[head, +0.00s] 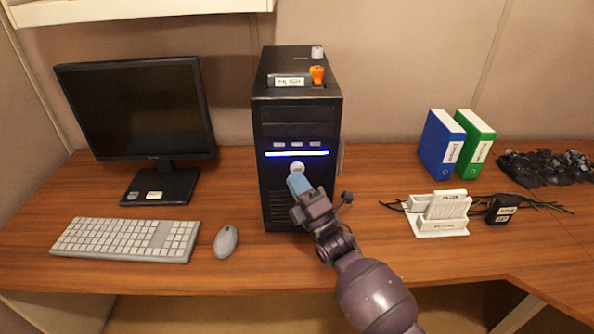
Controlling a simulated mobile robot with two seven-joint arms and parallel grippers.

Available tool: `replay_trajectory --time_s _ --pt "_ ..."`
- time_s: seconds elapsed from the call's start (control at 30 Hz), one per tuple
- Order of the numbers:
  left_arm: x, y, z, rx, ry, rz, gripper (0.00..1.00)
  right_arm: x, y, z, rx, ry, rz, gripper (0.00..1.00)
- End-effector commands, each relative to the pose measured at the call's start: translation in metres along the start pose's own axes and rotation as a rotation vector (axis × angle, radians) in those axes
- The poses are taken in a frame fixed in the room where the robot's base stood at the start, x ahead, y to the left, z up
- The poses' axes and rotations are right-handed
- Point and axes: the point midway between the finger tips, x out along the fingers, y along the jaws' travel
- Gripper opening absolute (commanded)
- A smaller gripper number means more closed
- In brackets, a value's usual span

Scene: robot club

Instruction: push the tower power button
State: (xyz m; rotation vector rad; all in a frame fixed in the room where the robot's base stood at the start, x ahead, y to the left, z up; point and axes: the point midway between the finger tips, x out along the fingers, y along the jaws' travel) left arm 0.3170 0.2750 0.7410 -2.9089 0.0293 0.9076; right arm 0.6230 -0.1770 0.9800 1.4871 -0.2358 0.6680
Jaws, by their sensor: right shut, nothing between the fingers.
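The black computer tower (282,118) stands upright on the desk in the middle of the head view. A blue-white light strip (297,154) glows across its front. The round pale power button (297,167) sits just below the strip. My right gripper (298,182) is shut and empty, with its blue fingertips at the button's lower edge. I cannot tell whether the tips touch the button. The gripper hides part of the tower's lower front. My left gripper is not in view.
A monitor (135,105), keyboard (128,239) and mouse (226,241) are left of the tower. Blue (441,145) and green (474,143) binders, a white stand (441,226), a black adapter (502,209) and cables are to the right. An orange item (317,75) is on the tower's top.

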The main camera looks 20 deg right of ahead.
Motion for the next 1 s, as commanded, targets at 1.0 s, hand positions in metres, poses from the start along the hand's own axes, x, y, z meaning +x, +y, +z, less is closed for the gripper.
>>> replay_trajectory --time_s 1.0 --pt "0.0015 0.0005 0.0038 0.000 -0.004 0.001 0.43 0.0062 -0.0051 0.0048 -0.001 0.000 -0.001 0.00"
